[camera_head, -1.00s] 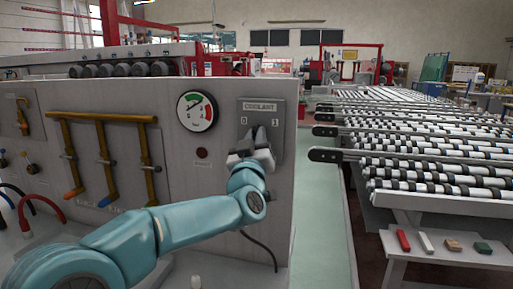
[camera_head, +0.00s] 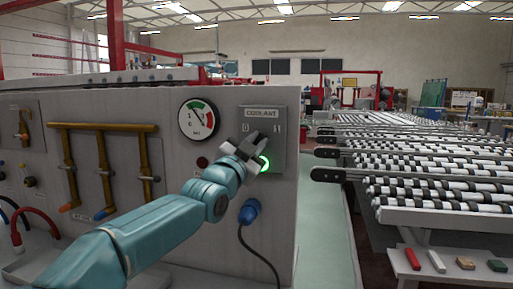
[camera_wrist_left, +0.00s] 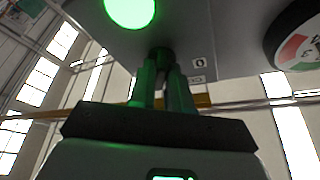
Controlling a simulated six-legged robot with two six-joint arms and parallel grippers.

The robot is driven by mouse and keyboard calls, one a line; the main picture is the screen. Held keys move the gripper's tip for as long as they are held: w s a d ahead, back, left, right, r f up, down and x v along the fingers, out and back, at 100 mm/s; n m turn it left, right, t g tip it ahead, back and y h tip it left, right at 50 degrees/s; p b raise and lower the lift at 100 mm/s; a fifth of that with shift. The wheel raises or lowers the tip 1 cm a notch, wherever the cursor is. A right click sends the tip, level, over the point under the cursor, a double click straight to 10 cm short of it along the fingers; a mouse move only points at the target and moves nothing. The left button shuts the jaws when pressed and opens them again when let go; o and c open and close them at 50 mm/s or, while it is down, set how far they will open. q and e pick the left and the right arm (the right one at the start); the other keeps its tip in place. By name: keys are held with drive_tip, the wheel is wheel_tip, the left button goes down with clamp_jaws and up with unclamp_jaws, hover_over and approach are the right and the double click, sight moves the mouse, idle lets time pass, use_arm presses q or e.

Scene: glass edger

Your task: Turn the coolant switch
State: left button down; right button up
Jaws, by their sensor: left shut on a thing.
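The grey coolant panel (camera_head: 277,118) is on the machine's front wall, labelled COOLANT with 0 and 1 marks. My left gripper (camera_head: 251,145) is at the panel, just below the marks. In the left wrist view, its fingers (camera_wrist_left: 163,88) are shut on the dark switch knob (camera_wrist_left: 161,56), with the 0 label beside it. In the head view the gripper hides the switch, so I cannot read its setting there. A green lamp (camera_head: 264,164) glows at the panel's lower part; it also shows in the wrist view (camera_wrist_left: 129,10). My right gripper is not in view.
A round gauge (camera_head: 198,119) and a dark red button (camera_head: 202,162) are left of the panel. A blue plug (camera_head: 249,212) with a cable is below it. Brown pipes (camera_head: 103,127) are on the left. A roller conveyor (camera_head: 430,170) stretches away at right.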

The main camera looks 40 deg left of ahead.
use_arm(q)
drive_tip(key=shift+m+h, duration=0.4)
drive_tip(key=shift+m, duration=0.6)
drive_tip(key=c, duration=1.2)
unclamp_jaws()
drive_tip(key=shift+a, duration=0.1)
drive_tip(key=shift+o, duration=0.2)
drive_tip(key=b+v, duration=0.3)
drive_tip(key=v, duration=1.3)
drive_tip(key=shift+s+b, duration=0.2)
drive_tip(key=shift+b, duration=0.1)
drive_tip(key=shift+r, duration=0.15)
